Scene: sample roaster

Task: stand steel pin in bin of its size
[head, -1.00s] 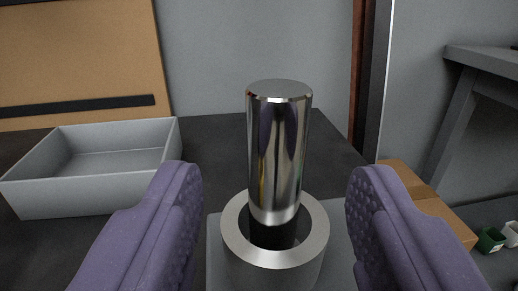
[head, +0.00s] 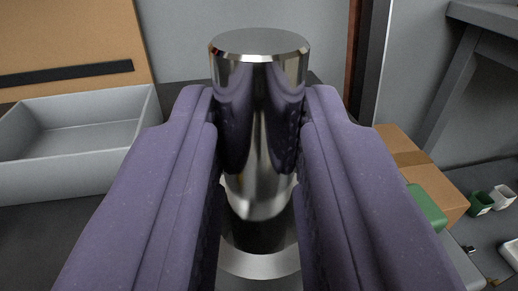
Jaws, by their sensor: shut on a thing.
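The steel pin (head: 259,75) is a shiny upright cylinder in the middle of the head view. My gripper (head: 260,130) is shut on it, with one purple padded finger against each side. The pin's lower end is over or inside a steel ring-shaped holder (head: 258,264), with a dark band between them; the fingers hide much of the holder. I cannot tell how deep the pin sits. The grey open tray (head: 70,172) at the left looks empty; I cannot tell whether it is the bin.
A dark table top (head: 70,240) lies under the tray. A brown board (head: 65,40) stands behind it. At the right are a cardboard box (head: 420,170), a green block (head: 427,207), small green and white cups (head: 481,203) lower down, and a grey table (head: 480,50).

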